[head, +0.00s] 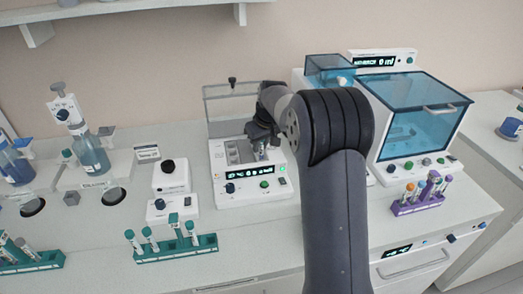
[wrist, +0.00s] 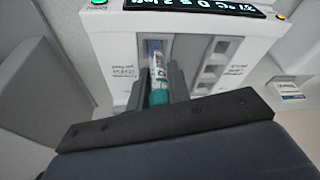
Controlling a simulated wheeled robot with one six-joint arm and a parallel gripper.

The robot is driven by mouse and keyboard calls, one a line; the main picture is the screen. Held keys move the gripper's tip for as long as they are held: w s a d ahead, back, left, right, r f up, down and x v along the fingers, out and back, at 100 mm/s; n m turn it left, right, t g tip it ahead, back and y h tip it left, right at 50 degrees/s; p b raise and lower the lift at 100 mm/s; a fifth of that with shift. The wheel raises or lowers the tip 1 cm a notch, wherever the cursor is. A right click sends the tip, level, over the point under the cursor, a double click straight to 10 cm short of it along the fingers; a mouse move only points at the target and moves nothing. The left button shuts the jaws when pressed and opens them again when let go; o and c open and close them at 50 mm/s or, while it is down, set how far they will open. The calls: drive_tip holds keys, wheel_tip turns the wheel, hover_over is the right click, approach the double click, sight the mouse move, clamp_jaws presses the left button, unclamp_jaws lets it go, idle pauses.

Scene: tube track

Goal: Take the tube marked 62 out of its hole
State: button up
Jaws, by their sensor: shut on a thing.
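My gripper (head: 262,138) is over the white heater-like device (head: 232,190) with a lit display. In the wrist view my gripper (wrist: 158,82) is shut on a teal-capped tube (wrist: 157,70), with one finger on each side of it. The tube has a white label with dark marks, too small to read as 62. The tube lines up with a dark slot in the device's top, which also shows in the wrist view (wrist: 120,50). I cannot tell how deep its lower end sits. In the head view the tube is mostly hidden by my gripper.
Empty holes (wrist: 215,65) lie beside the tube. A raised clear lid (head: 230,103) stands behind the device. A teal rack (head: 175,248) with tubes is at front left, a purple rack (head: 419,205) at right. A blue-lidded machine (head: 415,115) stands at right.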

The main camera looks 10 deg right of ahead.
drive_tip(key=shift+c, duration=0.7)
wheel_tip(320, 180, up, 10)
drive_tip(key=shift+r+b, duration=0.1)
drive_tip(key=shift+b, duration=0.2)
wheel_tip(320, 180, up, 6)
drive_tip(key=p, duration=0.6)
drive_tip(key=shift+p, duration=0.3)
